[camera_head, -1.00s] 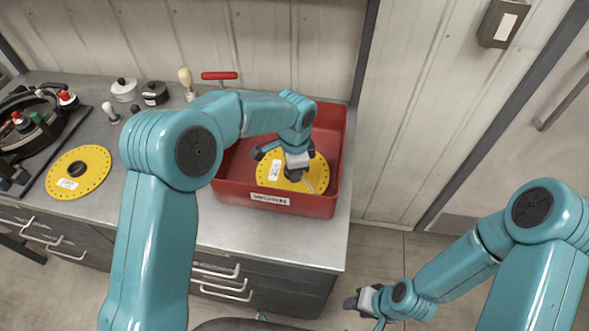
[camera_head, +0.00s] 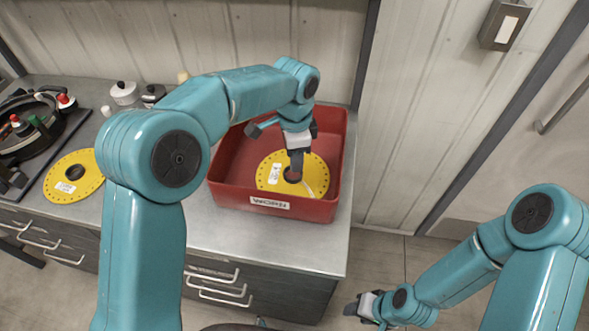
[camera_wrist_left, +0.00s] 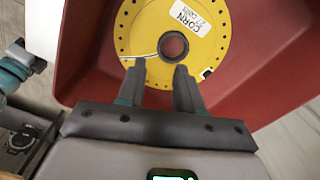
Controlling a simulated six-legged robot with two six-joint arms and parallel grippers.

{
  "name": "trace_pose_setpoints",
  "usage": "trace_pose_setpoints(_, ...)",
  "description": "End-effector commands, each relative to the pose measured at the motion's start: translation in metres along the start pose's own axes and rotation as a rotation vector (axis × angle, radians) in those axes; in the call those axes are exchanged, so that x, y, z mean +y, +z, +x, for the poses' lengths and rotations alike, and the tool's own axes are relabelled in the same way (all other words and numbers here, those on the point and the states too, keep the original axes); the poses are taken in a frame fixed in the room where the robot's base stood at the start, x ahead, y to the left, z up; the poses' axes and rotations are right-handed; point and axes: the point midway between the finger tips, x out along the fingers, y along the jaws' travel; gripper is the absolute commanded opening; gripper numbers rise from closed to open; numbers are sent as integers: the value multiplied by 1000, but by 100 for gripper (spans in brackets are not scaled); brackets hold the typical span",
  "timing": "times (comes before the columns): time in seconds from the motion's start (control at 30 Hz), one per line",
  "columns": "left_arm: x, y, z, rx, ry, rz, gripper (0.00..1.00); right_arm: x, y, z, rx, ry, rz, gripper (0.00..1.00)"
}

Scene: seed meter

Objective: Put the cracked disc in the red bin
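A yellow disc (camera_head: 268,172) with holes around its rim and a white label lies in the red bin (camera_head: 232,193). In the left wrist view the disc (camera_wrist_left: 150,35) has a label reading CORN, a thin pale line at its left edge and a small notch at lower right. My left gripper (camera_head: 296,174) is over the disc's centre hole. The left wrist view shows its fingers (camera_wrist_left: 159,70) apart with nothing between them, so it is open. My right gripper (camera_head: 361,308) hangs low at right, away from the bench; its finger gap is unclear.
Another yellow disc (camera_head: 88,182) lies on the grey bench (camera_head: 275,243) at left, near a dark round device (camera_head: 30,125). A white lidded pot (camera_head: 124,92) stands at the back. Bare bench lies in front of the bin.

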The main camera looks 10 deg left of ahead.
Motion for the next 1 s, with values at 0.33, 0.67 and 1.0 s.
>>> trace_pose_setpoints(0.33, 0, 0, -43, 0, 0, 0, 35, 0, 0, 1, 0, 0, 0, 43)
trace_pose_setpoints(0.67, 0, 0, -43, 0, 1, 0, 35, 0, 0, 1, 0, 0, 0, 43)
trace_pose_setpoints(1.0, 1, 0, -43, 0, 1, 0, 35, 0, 0, 1, 0, 0, 0, 43)
